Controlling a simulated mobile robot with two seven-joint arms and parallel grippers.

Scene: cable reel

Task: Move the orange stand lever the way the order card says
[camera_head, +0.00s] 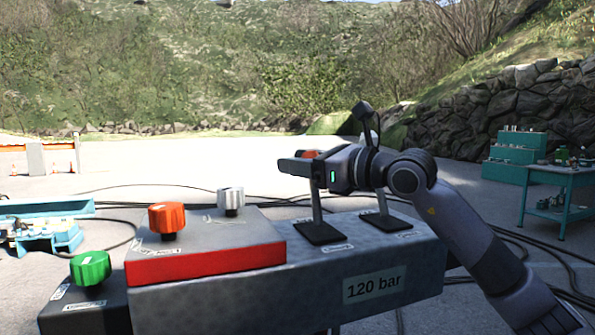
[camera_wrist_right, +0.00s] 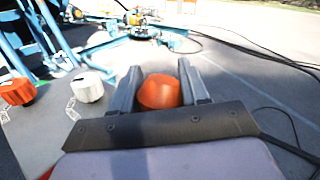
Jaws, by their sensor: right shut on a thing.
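My right gripper (camera_head: 298,164) reaches in from the right above the grey console (camera_head: 230,300). It is shut on an orange lever knob (camera_wrist_right: 159,92), which sits between both fingers in the right wrist view. In the head view only a bit of this orange knob (camera_head: 308,154) shows past the gripper. Its grey shaft (camera_head: 317,207) rises nearly upright from a black slotted plate (camera_head: 317,233). A second shaft (camera_head: 381,201) stands on another black plate (camera_head: 385,222) to the right; my gripper and wrist hide much of it. No order card is readable. My left gripper is out of view.
Left of the lever are a silver knob (camera_head: 231,200), an orange-red knob (camera_head: 167,217) on a red-edged block (camera_head: 205,260), and a green knob (camera_head: 90,268). The console front carries a "120 bar" label (camera_head: 374,285). Cables and a teal table (camera_head: 565,172) lie beyond.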

